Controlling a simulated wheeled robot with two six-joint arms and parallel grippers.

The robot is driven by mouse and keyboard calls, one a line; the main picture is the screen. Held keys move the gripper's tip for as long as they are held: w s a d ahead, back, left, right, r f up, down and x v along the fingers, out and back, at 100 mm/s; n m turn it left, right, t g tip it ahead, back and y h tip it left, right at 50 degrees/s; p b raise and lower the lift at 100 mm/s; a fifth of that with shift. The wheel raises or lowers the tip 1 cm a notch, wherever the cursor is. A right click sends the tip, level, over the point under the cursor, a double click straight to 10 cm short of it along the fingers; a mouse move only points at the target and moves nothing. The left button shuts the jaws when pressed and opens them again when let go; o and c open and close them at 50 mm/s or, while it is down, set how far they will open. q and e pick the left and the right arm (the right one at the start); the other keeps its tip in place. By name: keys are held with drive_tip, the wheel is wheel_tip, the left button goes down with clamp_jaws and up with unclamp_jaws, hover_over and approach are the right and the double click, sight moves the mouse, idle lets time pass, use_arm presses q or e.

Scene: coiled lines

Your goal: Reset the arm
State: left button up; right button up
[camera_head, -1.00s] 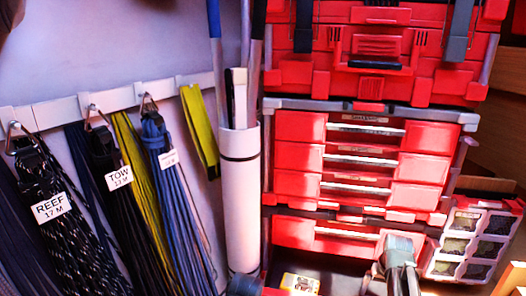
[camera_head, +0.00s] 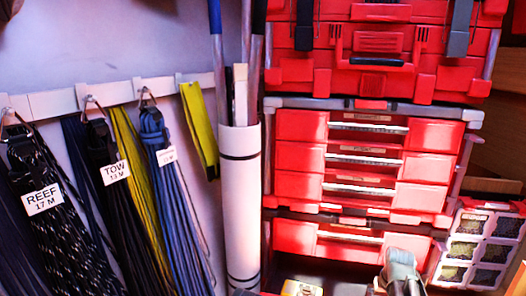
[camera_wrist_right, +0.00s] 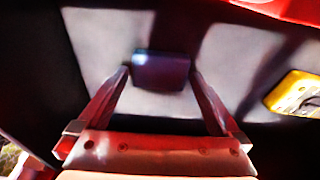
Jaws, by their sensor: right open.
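My right gripper (camera_wrist_right: 159,85) shows in the right wrist view, its two fingers spread wide apart. No object is held between them. A small dark block (camera_wrist_right: 160,72) shows beyond the fingertips against a grey surface; I cannot tell what it is or whether it touches them. My left gripper is not in view. In the head view, coiled lines hang on hooks at the left: a black one with a REEF tag (camera_head: 43,198), one with a TOW tag (camera_head: 115,172), and a blue one (camera_head: 180,200) with a small tag.
A white tube (camera_head: 240,210) holding poles stands right of the lines. Red drawers (camera_head: 365,165) and a red case (camera_head: 375,50) are stacked beside it. An organizer (camera_head: 480,248) with small compartments leans at the right. A yellow item (camera_wrist_right: 298,93) lies at right in the wrist view.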

wheel_tip(320, 180, up, 12)
drive_tip(key=s+p, duration=0.2)
drive_tip(key=p, duration=1)
drive_tip(key=f+b, duration=0.4)
drive_tip(key=w+f+b, duration=0.1)
drive_tip(key=f+b, duration=0.3)
drive_tip(key=b, duration=0.1)
drive_tip(key=w+f+b, duration=0.1)
drive_tip(key=f+b, duration=0.3)
drive_tip(key=f, duration=0.1)
wheel_tip(320, 180, up, 11)
drive_tip(key=p, duration=1)
drive_tip(key=shift+p, duration=0.4)
drive_tip(key=shift+r, duration=0.1)
